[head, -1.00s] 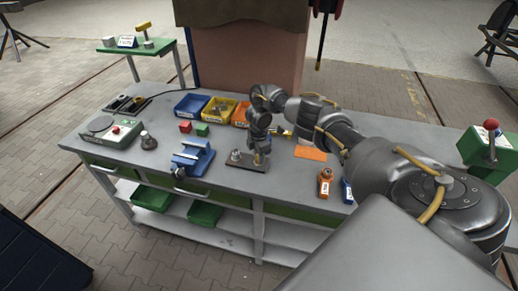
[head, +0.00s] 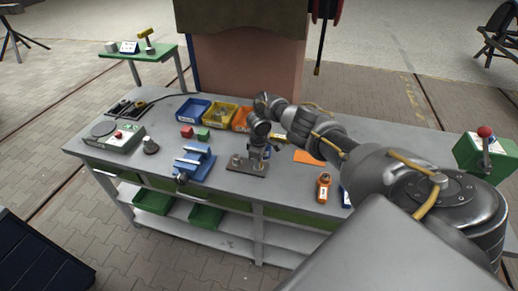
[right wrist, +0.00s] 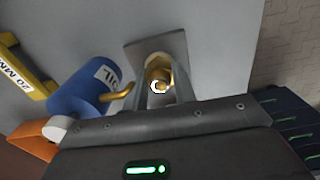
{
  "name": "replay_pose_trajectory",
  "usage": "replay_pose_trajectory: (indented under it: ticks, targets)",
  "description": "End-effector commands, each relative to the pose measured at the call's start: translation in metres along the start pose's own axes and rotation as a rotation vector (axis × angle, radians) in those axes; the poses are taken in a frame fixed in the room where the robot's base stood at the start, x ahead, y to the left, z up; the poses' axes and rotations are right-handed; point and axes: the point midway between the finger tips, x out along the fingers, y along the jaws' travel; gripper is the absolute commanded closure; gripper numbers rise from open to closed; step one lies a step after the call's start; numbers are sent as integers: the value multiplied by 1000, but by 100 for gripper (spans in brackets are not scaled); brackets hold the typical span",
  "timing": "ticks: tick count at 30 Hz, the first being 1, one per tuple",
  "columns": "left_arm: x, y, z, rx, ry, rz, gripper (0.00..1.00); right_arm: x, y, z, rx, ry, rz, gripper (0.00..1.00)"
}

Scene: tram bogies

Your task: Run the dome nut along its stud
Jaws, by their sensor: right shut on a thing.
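My right gripper (head: 254,160) points down over the dark mounting plate (head: 240,168) on the bench. In the right wrist view its two fingers (right wrist: 160,92) are shut on the brass-coloured dome nut (right wrist: 160,72), which sits between the tips over the plate (right wrist: 194,62). The stud under the nut is hidden, so I cannot tell how far along it the nut sits. A small metal fitting (head: 235,158) stands on the plate's left part. My left gripper is not in view.
A blue oil can (right wrist: 82,98) with a brass spout stands close beside my right fingers. A blue vice (head: 194,164) is left of the plate. An orange bottle (head: 323,188) is to the right, and parts bins (head: 192,109) stand behind.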

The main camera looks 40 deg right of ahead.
Motion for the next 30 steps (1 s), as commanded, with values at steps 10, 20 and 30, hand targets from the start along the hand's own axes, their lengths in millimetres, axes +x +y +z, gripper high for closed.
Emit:
replay_pose_trajectory:
  ticks: [10,20,30]
  targets:
    - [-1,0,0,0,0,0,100,-5,4,-4,58,12,9,96]
    - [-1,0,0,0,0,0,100,-5,4,-4,58,12,9,96]
    - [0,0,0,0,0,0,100,-2,2,-2,56,5,4,51]
